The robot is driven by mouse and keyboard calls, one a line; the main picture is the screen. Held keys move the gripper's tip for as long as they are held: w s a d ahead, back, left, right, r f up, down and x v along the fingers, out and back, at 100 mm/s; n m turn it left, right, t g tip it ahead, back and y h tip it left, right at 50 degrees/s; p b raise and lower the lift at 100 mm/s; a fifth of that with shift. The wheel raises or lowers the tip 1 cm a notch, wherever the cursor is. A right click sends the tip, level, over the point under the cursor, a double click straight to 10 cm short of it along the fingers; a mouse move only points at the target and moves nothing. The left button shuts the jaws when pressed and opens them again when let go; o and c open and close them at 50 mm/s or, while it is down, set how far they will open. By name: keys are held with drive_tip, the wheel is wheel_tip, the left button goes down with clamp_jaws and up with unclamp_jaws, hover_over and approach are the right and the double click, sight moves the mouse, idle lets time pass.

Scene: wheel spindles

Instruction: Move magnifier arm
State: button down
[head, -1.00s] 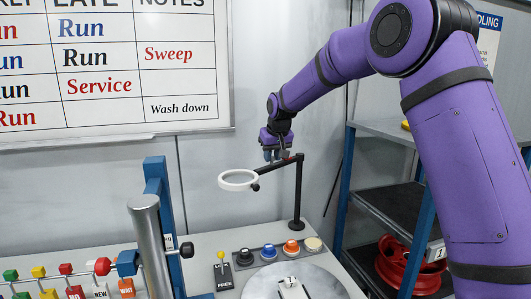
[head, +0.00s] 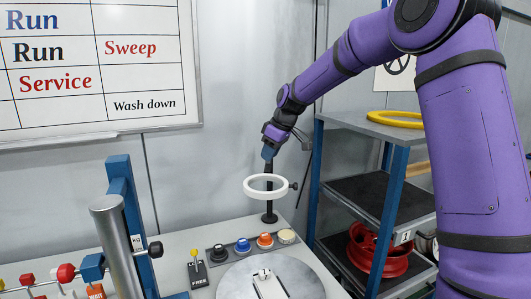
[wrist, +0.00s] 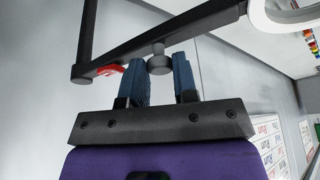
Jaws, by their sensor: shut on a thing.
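The magnifier arm has a white ring (head: 251,193) on a thin black arm, carried by a black post (head: 269,207) at the back of the bench. In the head view the ring sits in front of the post, with a small dark knob at its right. My gripper (head: 268,152) is above the ring at the top of the post. In the wrist view my gripper (wrist: 160,66) has its blue fingers on either side of a round grey knob (wrist: 158,62) under the black arm (wrist: 195,32). The white ring also shows at the wrist view's top right (wrist: 258,17).
A round grey turntable (head: 309,284) lies in front of the post, with several coloured buttons (head: 242,244) behind it. A blue column (head: 122,185) and grey cylinder (head: 120,250) stand left. A shelf (head: 375,128) with a yellow ring (head: 397,123) and red wheel (head: 375,262) stands right.

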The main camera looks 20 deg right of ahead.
idle(0.4)
drive_tip(key=c, duration=0.9)
unclamp_jaws()
drive_tip(key=shift+d, duration=0.1)
drive_tip(key=v, duration=1.1)
drive_tip(key=s+a+r+m+h, duration=0.1)
drive_tip(key=s+r+m, duration=0.1)
drive_tip(key=s, duration=0.9)
drive_tip(key=s+a+r+m+h, duration=0.1)
drive_tip(key=s+m+h, duration=0.15)
drive_tip(key=s, duration=0.85)
drive_tip(key=s+d+f+m+t, duration=0.1)
drive_tip(key=s+f+m, duration=0.1)
drive_tip(key=s, duration=0.7)
drive_tip(key=s+d+f+m+t, duration=0.1)
drive_tip(key=s+f+m, duration=0.2)
drive_tip(key=s, duration=0.6)
drive_tip(key=shift+s+d+f, duration=0.35)
drive_tip(key=shift+s+f, duration=0.05)
drive_tip(key=shift+f, duration=0.4)
